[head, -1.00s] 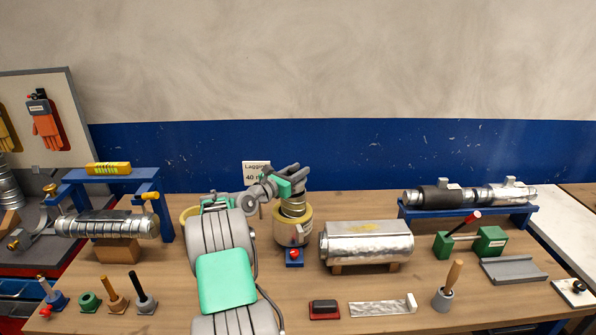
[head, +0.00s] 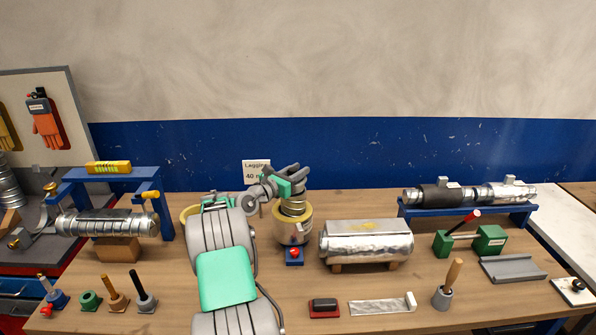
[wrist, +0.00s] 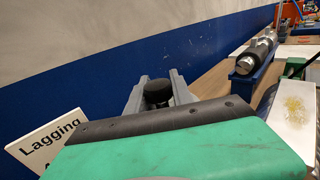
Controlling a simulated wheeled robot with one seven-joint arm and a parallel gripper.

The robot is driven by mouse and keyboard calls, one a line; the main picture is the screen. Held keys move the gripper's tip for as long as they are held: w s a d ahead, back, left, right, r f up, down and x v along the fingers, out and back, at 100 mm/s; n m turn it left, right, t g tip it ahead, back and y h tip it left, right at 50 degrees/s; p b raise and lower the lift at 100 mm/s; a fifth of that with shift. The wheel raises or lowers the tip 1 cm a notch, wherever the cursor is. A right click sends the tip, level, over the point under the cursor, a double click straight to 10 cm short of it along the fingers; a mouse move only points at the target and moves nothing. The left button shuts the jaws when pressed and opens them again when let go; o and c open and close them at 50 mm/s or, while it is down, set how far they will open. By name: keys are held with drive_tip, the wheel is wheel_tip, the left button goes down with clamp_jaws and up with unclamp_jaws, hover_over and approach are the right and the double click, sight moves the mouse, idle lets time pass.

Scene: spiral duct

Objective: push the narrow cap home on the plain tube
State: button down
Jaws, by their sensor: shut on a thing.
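My gripper (head: 298,178) is at the back middle of the bench, directly above an upright ringed metal piece (head: 293,207). In the wrist view, my gripper (wrist: 157,82) is shut on a dark, round-topped thing (wrist: 157,96), seen end-on between the grey fingers. I cannot tell whether this is part of the narrow cap. The ringed piece stands in the mouth of a wide upright cylinder (head: 293,232) with a yellowish rim. My fingers hide the top of the stack. I cannot make out which part is the plain tube or how deep the cap sits.
A foil-wrapped cylinder (head: 367,241) lies just right of the stack. A small blue block with a red knob (head: 294,256) stands in front. A blue rack (head: 470,216) holds a pipe at the back right. A ribbed duct (head: 110,224) lies at the left. Handled tools (head: 117,301) stand front left.

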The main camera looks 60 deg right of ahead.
drive_tip(key=shift+f+b, duration=0.4)
drive_tip(key=shift+f, duration=0.5)
drive_tip(key=shift+f, duration=0.35)
drive_tip(key=shift+f+b, duration=0.45)
drive_tip(key=shift+f, duration=0.2)
drive_tip(key=c, duration=1)
unclamp_jaws()
drive_tip(key=shift+c, duration=0.2)
drive_tip(key=b+v, duration=0.2)
drive_tip(key=v, duration=0.5)
drive_tip(key=shift+a, duration=0.35)
drive_tip(key=shift+w, duration=0.1)
